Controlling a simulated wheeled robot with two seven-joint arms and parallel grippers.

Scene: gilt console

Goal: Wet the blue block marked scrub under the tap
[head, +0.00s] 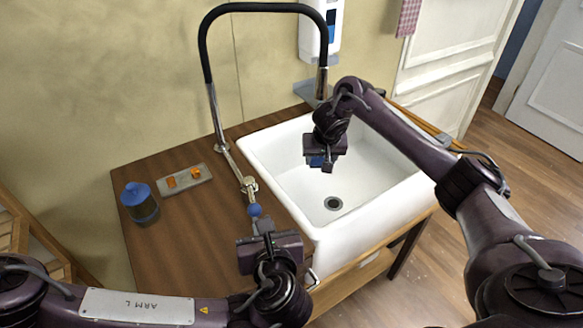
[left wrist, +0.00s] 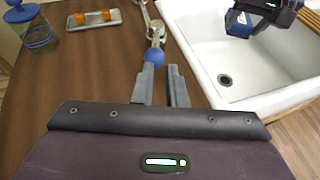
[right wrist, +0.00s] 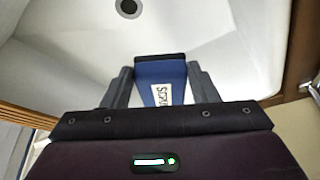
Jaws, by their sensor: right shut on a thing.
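The blue block (right wrist: 146,88) is between the fingers of my right gripper (right wrist: 158,78), which is shut on it. A white label with dark letters shows on it, partly hidden. In the head view the block (head: 317,161) hangs over the white sink (head: 285,170), below and near the spout end of the tap (head: 322,85). No water stream shows. The tap's lever ends in a blue ball (head: 255,210), which also shows in the left wrist view (left wrist: 154,56). My left gripper (left wrist: 160,72) is open and empty, its fingertips just short of the ball.
A blue-lidded jar (head: 140,203) and a small tray (head: 185,180) with orange pieces stand on the wooden counter (head: 185,240) at left. A white dispenser (head: 312,40) hangs on the wall behind the spout. The basin around its drain (head: 333,203) is clear.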

